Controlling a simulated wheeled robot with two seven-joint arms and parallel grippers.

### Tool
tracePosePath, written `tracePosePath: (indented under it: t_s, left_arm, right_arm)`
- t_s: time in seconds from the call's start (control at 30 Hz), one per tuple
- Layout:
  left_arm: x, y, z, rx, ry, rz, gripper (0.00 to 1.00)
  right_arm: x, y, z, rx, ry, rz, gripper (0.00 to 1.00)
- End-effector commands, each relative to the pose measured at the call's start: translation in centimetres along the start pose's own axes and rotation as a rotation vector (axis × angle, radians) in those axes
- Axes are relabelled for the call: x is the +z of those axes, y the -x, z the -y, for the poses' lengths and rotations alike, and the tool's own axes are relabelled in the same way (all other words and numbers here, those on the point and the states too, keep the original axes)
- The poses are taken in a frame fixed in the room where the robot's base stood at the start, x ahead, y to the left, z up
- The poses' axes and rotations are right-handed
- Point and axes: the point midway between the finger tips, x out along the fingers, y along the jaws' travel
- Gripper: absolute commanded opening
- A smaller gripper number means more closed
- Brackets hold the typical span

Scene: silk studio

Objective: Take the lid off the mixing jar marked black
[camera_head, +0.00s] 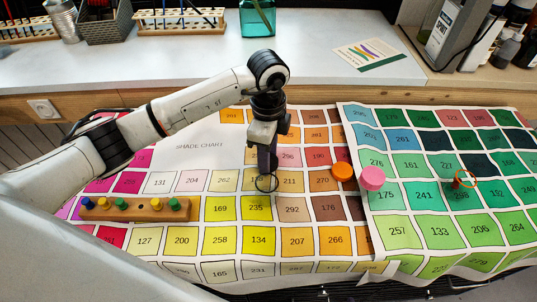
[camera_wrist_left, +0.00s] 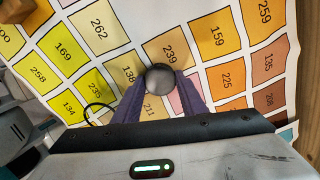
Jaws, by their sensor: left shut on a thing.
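My left gripper (camera_head: 267,168) points down over the shade chart. Its two purple-grey fingers also show in the wrist view (camera_wrist_left: 160,92), closed on the sides of a dark grey, round-topped thing (camera_wrist_left: 159,77). It looks like the lid of a jar seen from above; whether a jar body is beneath it, I cannot tell. In the head view the fingers hide most of it. A thin black ring (camera_head: 266,183) shows by the fingertips, and also to the left of the fingers in the wrist view (camera_wrist_left: 97,113). My right gripper is not in view.
An orange round jar or lid (camera_head: 342,172) and a pink one (camera_head: 371,178) stand to the right. Further right is a small red thing with an orange ring (camera_head: 466,179). A wooden peg rack (camera_head: 128,208) lies at left. A white counter (camera_head: 200,68) bounds the back.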

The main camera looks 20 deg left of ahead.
Motion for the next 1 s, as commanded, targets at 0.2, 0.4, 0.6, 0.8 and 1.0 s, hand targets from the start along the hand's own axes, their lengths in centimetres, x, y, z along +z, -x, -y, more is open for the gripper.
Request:
tracePosePath:
  t_s: [0.2, 0.4, 0.6, 0.8, 1.0]
  left_arm:
    - [0.0, -0.2, 0.0, -0.002, -0.001, 0.000, 0.11]
    - [0.0, -0.5, 0.0, -0.002, -0.001, 0.000, 0.43]
    - [0.0, -0.5, 0.0, -0.001, -0.001, 0.000, 0.57]
    - [0.0, -0.3, 0.0, -0.002, -0.001, -0.001, 0.57]
    - [-0.1, 2.1, 0.2, -0.007, -0.001, -0.002, 0.57]
  right_arm:
    - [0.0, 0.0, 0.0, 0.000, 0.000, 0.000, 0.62]
    - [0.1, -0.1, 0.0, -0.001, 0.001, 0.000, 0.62]
    - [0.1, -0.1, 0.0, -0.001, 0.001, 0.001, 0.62]
    - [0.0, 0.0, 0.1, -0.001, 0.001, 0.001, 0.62]
    - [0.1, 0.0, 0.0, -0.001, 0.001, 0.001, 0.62]
